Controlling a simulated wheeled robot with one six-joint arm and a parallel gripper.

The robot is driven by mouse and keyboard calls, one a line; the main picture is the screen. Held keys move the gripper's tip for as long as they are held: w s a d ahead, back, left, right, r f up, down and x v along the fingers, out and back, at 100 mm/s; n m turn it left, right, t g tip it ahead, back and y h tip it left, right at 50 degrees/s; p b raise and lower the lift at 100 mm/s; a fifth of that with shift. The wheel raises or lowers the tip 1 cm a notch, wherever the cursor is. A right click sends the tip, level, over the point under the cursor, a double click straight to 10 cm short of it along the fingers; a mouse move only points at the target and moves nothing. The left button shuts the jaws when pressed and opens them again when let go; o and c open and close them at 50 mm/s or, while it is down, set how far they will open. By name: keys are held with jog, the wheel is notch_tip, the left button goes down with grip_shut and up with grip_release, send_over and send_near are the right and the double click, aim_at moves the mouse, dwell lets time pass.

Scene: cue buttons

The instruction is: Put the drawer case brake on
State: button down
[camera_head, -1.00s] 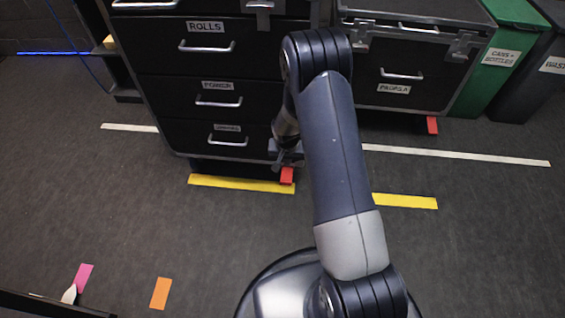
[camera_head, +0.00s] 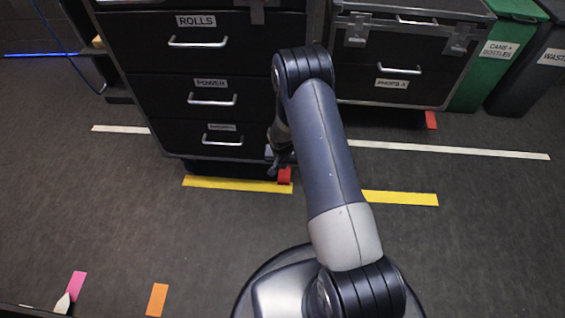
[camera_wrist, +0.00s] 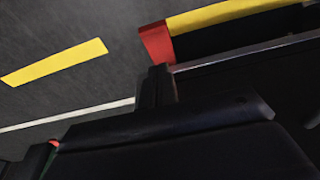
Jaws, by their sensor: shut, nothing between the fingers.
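The black drawer case (camera_head: 160,57) with metal edges stands at the left centre in the head view, its drawers shut. A red brake pedal (camera_head: 285,176) sticks out at its lower right corner, just above the floor. It also shows in the wrist view as a red block (camera_wrist: 156,42) at the end of the case's bottom edge. My gripper (camera_head: 273,166) is shut and empty, just above and left of the pedal, partly hidden by my arm. In the wrist view my gripper's dark fingers (camera_wrist: 157,88) lie just below the pedal; I cannot tell whether they touch it.
Yellow floor strips (camera_head: 235,185) run in front of the case, with a white line (camera_head: 450,151) behind. A second case (camera_head: 385,65) with its own red pedal (camera_head: 431,120) stands to the right. A green bin (camera_head: 503,55) is beyond.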

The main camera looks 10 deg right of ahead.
jog(key=b, duration=0.2)
send_over(284, 180)
jog(key=f, duration=0.6)
jog(key=shift+s+a+f, duration=0.15)
jog(key=shift+a+f, duration=0.1)
jog(key=shift+f, duration=0.1)
jog(key=shift+s+a+f, duration=0.1)
jog(key=shift+f, duration=0.5)
jog(key=shift+b, duration=0.3)
